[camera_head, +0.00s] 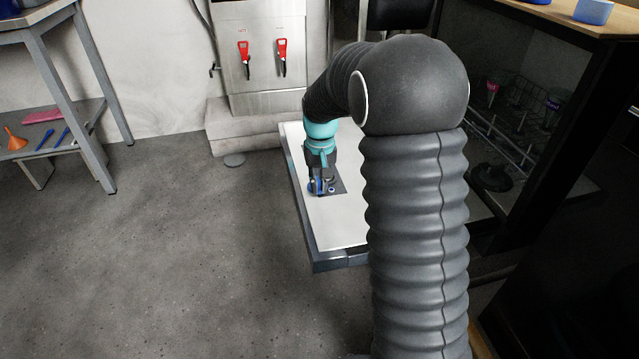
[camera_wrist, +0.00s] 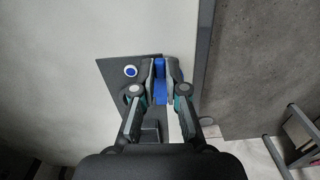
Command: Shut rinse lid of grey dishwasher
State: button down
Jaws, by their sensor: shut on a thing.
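The grey dishwasher's open door (camera_head: 335,232) lies folded down flat, with its pale inner face up. A dark dispenser panel (camera_wrist: 112,72) is set in that face, and its edge also shows in the head view (camera_head: 341,187). My gripper (camera_wrist: 160,82) is over the panel, with its two fingers shut on a blue upright part that looks like the rinse lid (camera_wrist: 159,90). A round blue and white cap (camera_wrist: 130,71) sits on the panel to the left of the fingers. The fingers hide much of the lid and where it joins the panel.
The dark dishwasher interior with a wire rack (camera_head: 522,130) opens at the right. A steel cabinet with red-handled taps (camera_head: 262,55) stands behind the door. A metal shelf table (camera_head: 75,130) is at the left. The grey floor (camera_head: 200,260) left of the door is clear.

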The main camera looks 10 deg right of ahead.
aim_at(335, 176)
jog(key=shift+d, duration=0.1)
jog(key=d+n+p, duration=0.1)
jog(key=n, duration=0.1)
jog(key=d+n+p, duration=0.1)
jog(key=n, duration=0.1)
jog(key=shift+w+n, duration=0.15)
jog(key=shift+n, duration=0.15)
jog(key=d+n+p, duration=0.1)
jog(key=n, duration=0.1)
jog(key=w+d+n, duration=0.1)
jog(key=n, duration=0.1)
jog(key=shift+w+n+p, duration=0.1)
jog(key=shift+n+p, duration=0.2)
jog(key=shift+p, duration=0.1)
jog(key=w+n, duration=0.1)
jog(key=n, duration=0.1)
jog(key=w+d+n+p, duration=0.1)
jog(key=n, duration=0.1)
jog(key=shift+d+n, duration=0.15)
jog(key=shift+n, duration=0.15)
jog(key=shift+w+d+n+p, duration=0.15)
jog(key=shift+w+n+p, duration=0.35)
jog(key=shift+n, duration=0.7)
jog(key=shift+w+d+n+p, duration=0.1)
jog(key=shift+w+n+p, duration=0.4)
jog(key=shift+n, duration=0.7)
jog(key=shift+w, duration=0.15)
jog(key=c, duration=1.2)
grip_release()
